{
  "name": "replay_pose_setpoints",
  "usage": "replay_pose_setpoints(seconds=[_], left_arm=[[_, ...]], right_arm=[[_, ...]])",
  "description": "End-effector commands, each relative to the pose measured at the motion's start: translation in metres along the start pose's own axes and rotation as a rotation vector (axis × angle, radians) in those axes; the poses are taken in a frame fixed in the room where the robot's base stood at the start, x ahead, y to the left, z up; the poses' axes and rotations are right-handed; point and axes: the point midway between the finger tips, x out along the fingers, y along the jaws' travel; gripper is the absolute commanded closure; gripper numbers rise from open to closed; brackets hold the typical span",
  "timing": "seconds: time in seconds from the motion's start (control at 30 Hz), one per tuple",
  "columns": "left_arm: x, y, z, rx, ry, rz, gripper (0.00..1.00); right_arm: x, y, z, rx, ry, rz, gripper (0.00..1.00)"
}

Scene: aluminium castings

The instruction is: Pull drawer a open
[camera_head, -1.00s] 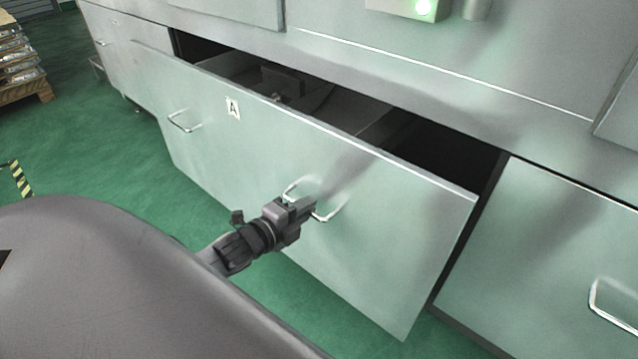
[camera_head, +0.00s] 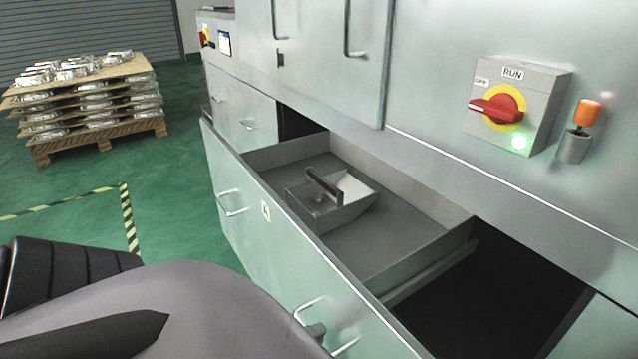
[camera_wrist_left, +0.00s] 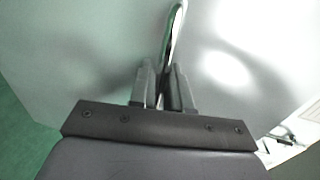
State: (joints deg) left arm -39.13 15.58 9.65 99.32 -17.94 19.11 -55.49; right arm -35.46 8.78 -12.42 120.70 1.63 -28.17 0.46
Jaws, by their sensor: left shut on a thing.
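Drawer a (camera_head: 292,251), with a pale green front and a label A, stands well out from the cabinet. Its grey inside shows, holding a small open metal box with a dark handle (camera_head: 325,187). The front has two wire handles, a left one (camera_head: 231,202) and a right one (camera_head: 312,309). My left gripper (camera_head: 318,331) is at the right handle, mostly hidden behind my own body. In the left wrist view its two dark fingers (camera_wrist_left: 164,92) are shut on the wire handle (camera_wrist_left: 176,38). My right gripper is not in view.
A switch box with a red and yellow knob (camera_head: 497,107) and an orange-topped holder (camera_head: 580,128) are on the cabinet face at right. A pallet of castings (camera_head: 90,120) stands at the back left. Striped floor tape (camera_head: 128,215) and open green floor lie left.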

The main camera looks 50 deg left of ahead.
Motion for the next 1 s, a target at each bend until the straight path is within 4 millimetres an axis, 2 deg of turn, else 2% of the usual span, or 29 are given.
replay_pose_setpoints(seconds=[0.3, 0.33, 0.37, 0.73, 1.0], left_arm=[[-0.001, 0.001, 0.000, 0.000, 0.000, 0.001, 1.00], [-0.001, 0.001, 0.000, 0.000, 0.000, 0.001, 0.76], [-0.001, 0.001, 0.000, 0.000, 0.000, 0.001, 0.69], [-0.006, 0.001, 0.000, -0.001, -0.001, 0.003, 0.69], [-0.045, 0.000, 0.000, -0.001, -0.002, 0.004, 0.69]], right_arm=[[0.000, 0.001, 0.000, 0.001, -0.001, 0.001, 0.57], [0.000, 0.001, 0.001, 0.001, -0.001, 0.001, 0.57], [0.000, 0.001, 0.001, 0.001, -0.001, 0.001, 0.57], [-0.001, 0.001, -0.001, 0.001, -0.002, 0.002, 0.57], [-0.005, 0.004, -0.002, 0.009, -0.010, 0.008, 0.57]])
